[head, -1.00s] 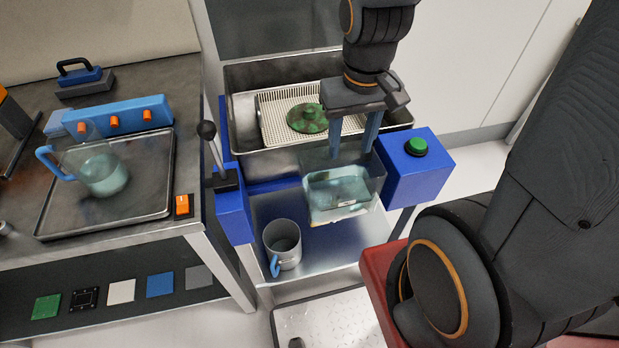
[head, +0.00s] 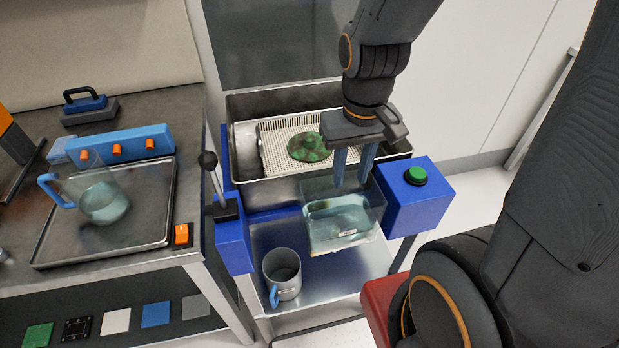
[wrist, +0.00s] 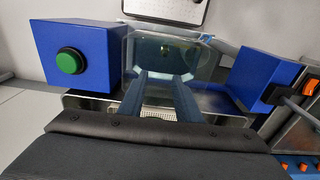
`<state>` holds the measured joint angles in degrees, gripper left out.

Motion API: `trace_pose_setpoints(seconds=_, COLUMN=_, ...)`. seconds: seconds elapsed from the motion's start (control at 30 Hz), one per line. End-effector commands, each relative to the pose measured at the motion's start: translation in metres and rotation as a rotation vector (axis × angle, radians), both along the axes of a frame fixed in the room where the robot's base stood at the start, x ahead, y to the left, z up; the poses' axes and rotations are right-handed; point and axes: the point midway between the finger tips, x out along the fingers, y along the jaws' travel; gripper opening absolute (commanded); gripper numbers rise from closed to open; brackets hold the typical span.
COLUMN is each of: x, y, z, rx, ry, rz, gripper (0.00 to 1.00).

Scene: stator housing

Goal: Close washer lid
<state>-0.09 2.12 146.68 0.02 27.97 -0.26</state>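The washer shows as a metal basin (head: 238,150) between blue side boxes. A green part (head: 311,147) lies on a white rack (head: 270,150) in it, uncovered. A dark grey panel (head: 262,45) stands upright behind the basin; I cannot tell for sure that it is the lid. In the wrist view my gripper (wrist: 167,74) also looks open.
A green button (head: 416,175) is on the right blue box (head: 415,200). A black-knobbed lever (head: 209,160) stands at the left. A grey mug (head: 285,272) with a blue handle stands on the metal shelf (head: 345,280). A bench with a glass jug (head: 100,200) is at the left.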

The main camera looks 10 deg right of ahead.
Motion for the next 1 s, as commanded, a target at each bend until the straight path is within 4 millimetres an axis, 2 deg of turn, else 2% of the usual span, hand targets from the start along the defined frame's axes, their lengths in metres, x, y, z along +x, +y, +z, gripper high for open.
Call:
trace_pose_setpoints(seconds=0.03, x=0.000, y=0.000, z=0.000, rx=0.000, ry=0.000, rz=0.000, gripper=0.22)
trace_pose_setpoints(seconds=0.17, x=0.000, y=0.000, z=0.000, rx=0.000, ry=0.000, rz=0.000, gripper=0.00)
trace_pose_setpoints(seconds=0.27, x=0.005, y=0.000, z=0.003, rx=0.000, ry=-0.004, rz=0.000, gripper=0.00)
trace_pose_setpoints(seconds=0.37, x=0.028, y=0.000, z=0.018, rx=0.000, ry=-0.023, rz=-0.001, gripper=0.00)
trace_pose_setpoints(seconds=0.43, x=0.058, y=0.000, z=0.037, rx=0.000, ry=-0.046, rz=-0.002, gripper=0.00)
trace_pose_setpoints(seconds=0.57, x=0.133, y=-0.001, z=0.091, rx=0.002, ry=-0.105, rz=-0.003, gripper=0.00)
trace_pose_setpoints(seconds=0.7, x=0.209, y=-0.003, z=0.157, rx=0.002, ry=-0.171, rz=-0.005, gripper=0.00)
trace_pose_setpoints(seconds=0.77, x=0.239, y=-0.004, z=0.186, rx=0.002, ry=-0.199, rz=-0.005, gripper=0.00)
trace_pose_setpoints(seconds=0.9, x=0.302, y=-0.006, z=0.257, rx=0.003, ry=-0.265, rz=-0.006, gripper=0.00)
trace_pose_setpoints(seconds=1.0, x=0.340, y=-0.008, z=0.310, rx=0.003, ry=-0.313, rz=-0.006, gripper=0.00)
